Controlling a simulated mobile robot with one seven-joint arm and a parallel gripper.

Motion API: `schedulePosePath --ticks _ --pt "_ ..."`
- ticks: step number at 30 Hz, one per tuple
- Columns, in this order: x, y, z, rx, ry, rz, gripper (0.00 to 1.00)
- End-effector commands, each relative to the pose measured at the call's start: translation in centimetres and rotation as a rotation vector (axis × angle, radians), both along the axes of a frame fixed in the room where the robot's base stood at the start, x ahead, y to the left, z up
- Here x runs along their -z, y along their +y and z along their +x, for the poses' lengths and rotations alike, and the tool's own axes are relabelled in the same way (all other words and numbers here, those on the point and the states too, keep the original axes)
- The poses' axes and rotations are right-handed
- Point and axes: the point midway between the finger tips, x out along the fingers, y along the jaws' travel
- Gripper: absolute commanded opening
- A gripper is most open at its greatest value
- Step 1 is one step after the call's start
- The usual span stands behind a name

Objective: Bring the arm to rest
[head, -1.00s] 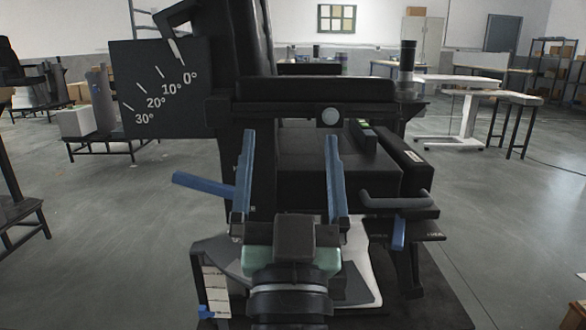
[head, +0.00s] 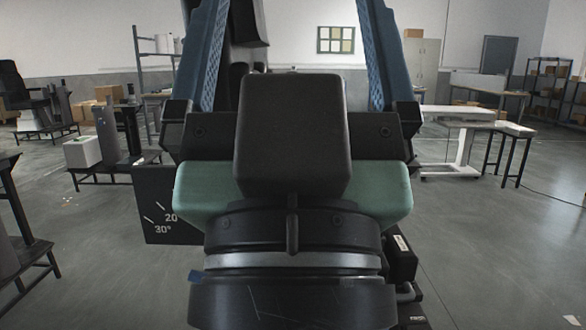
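My gripper (head: 290,50) fills the middle of the head view, close to the camera and pointing away and up. Its two blue fingers stand wide apart, with nothing visible between them, and their tips run out of the top of the picture. The green and black wrist of my arm hides most of the black chair-like rig behind it. A piece of that rig's dark angle plate (head: 160,205), marked 20 and 30°, shows left of my wrist. A dark part of the rig (head: 400,257) shows at lower right.
A white table (head: 455,114) and a dark stool-like stand (head: 510,130) stand at right. Shelving (head: 548,90) is at far right. A white box (head: 82,152) sits on a low stand at left.

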Motion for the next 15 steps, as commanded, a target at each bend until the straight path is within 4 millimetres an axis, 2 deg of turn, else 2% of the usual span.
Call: schedulePosePath --ticks 1,9,15 --pt "-3.3 0.0 0.0 0.000 0.000 0.000 0.96" --pt "-11.4 0.0 0.0 -0.001 0.000 0.000 0.96" --pt "-16.0 0.0 0.0 -0.001 0.000 0.000 0.96"
